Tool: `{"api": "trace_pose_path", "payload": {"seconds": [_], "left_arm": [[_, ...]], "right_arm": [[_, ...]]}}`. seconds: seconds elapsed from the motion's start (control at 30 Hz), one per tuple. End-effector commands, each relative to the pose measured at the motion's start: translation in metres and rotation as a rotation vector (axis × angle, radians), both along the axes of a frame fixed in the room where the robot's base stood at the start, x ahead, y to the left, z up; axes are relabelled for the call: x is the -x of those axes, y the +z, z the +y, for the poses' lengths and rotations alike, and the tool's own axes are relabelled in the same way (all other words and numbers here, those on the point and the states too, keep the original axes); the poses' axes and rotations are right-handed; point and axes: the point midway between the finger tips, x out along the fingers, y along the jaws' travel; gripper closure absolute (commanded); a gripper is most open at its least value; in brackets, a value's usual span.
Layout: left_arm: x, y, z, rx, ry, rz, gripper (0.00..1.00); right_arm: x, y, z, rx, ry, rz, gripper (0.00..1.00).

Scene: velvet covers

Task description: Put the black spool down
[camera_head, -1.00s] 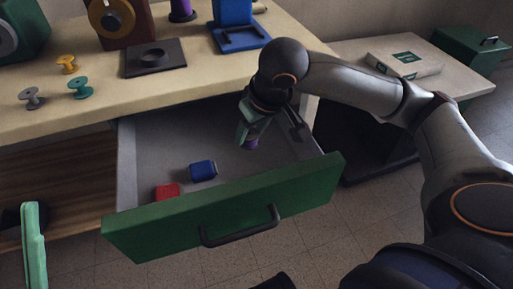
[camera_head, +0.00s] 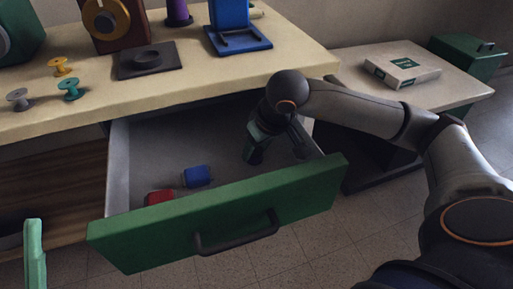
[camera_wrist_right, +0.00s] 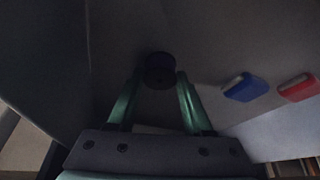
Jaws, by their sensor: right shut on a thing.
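My right gripper (camera_head: 254,155) reaches down into the open drawer, toward its right end. In the right wrist view its two green fingers (camera_wrist_right: 158,92) are closed on a dark, purplish-blue spool (camera_wrist_right: 160,70), held at their tips. The spool is almost hidden by the gripper in the head view, and I cannot tell whether it touches the drawer floor. The drawer (camera_head: 222,213) has a green front and grey inside. Part of my left gripper (camera_head: 35,255) shows as a green finger at the lower left; its opening is not visible.
Yellow (camera_head: 60,67), teal (camera_head: 70,89) and grey (camera_head: 18,99) spools stand on the tabletop (camera_head: 110,105) above. The drawer's back left floor is clear.

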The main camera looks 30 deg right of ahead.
Motion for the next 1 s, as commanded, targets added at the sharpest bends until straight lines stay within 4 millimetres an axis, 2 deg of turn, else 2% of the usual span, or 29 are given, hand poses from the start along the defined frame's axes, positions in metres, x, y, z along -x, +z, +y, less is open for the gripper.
{"api": "trace_pose_path", "payload": {"seconds": [0.03,0.07,0.3,0.67,0.77,1.0], "left_arm": [[0.0,-0.003,0.0,-0.001,0.0,0.0,0.5],[0.0,-0.003,0.0,-0.002,0.0,0.0,0.5],[0.0,-0.002,-0.001,-0.001,0.0,0.002,0.5],[0.0,0.004,0.0,0.003,0.001,0.002,0.5],[0.0,0.009,0.001,0.008,0.0,0.002,0.5],[0.0,0.03,0.003,0.025,-0.004,-0.002,0.5]], "right_arm": [[0.0,-0.003,0.0,0.0,0.0,0.0,1.0],[0.0,-0.003,0.0,0.0,0.0,0.0,0.48],[0.0,-0.002,0.0,0.0,0.0,0.001,0.21],[0.0,0.003,0.0,0.0,0.0,0.001,0.2],[0.005,0.017,-0.001,0.002,-0.001,-0.003,0.2],[0.025,0.067,-0.002,0.002,0.0,-0.004,0.2]]}}
